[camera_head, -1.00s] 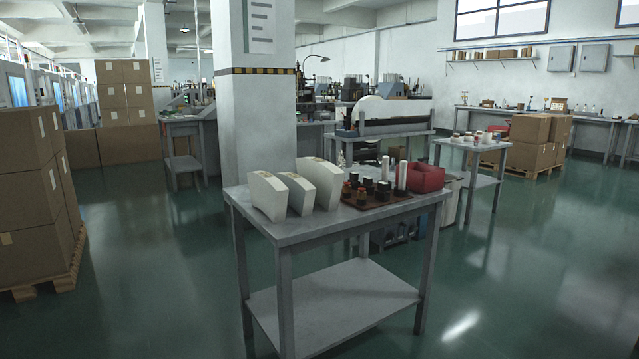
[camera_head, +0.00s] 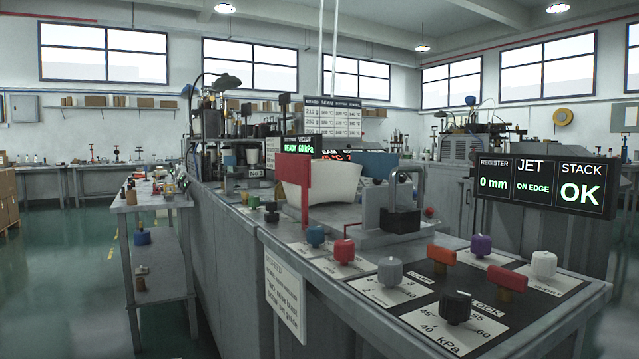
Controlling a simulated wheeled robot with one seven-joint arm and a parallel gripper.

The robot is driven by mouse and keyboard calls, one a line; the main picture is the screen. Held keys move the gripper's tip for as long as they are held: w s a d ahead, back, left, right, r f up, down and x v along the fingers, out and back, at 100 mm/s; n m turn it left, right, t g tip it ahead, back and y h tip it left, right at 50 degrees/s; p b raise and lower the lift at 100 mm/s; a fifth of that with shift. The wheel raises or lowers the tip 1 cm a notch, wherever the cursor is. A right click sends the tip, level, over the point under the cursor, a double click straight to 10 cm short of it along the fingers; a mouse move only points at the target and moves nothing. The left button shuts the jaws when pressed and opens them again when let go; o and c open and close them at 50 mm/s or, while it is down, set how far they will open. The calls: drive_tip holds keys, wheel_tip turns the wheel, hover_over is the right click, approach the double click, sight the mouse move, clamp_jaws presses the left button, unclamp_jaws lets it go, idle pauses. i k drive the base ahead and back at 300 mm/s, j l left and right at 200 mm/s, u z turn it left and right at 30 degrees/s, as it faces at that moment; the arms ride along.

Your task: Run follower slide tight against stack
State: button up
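A stack of white curved blanks (camera_head: 335,183) sits on the grey machine top near the middle. A red upright plate (camera_head: 306,188) stands at its left front side. I cannot tell which of these parts is the follower slide, nor whether either touches the stack. The display (camera_head: 548,184) reads register 0 mm, jet on edge and stack OK. My gripper is not in view.
The machine's control panel (camera_head: 378,297) carries several coloured knobs, including a black one (camera_head: 455,307) by a kPa scale. A smaller screen (camera_head: 298,146) reads ready, 60 kPa. A grey side table (camera_head: 150,200) stands at the left. Green floor (camera_head: 60,290) is clear at far left.

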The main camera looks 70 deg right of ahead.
sight(399, 197)
drive_tip(key=z, duration=0.5)
drive_tip(key=i+z, duration=0.1)
drive_tip(key=z, duration=0.9)
drive_tip(key=i+z, duration=0.1)
drive_tip(key=z, duration=0.9)
drive_tip(key=i+j+z, duration=0.2)
drive_tip(key=j+z, duration=0.25)
drive_tip(key=i+j+z, duration=0.15)
drive_tip(key=j+z, duration=1.15)
drive_tip(key=j, duration=0.6)
drive_tip(key=k+j+z, duration=0.1)
drive_tip(key=j, duration=0.5)
drive_tip(key=k+j, duration=0.1)
drive_tip(key=j, duration=0.5)
drive_tip(key=z, duration=0.15)
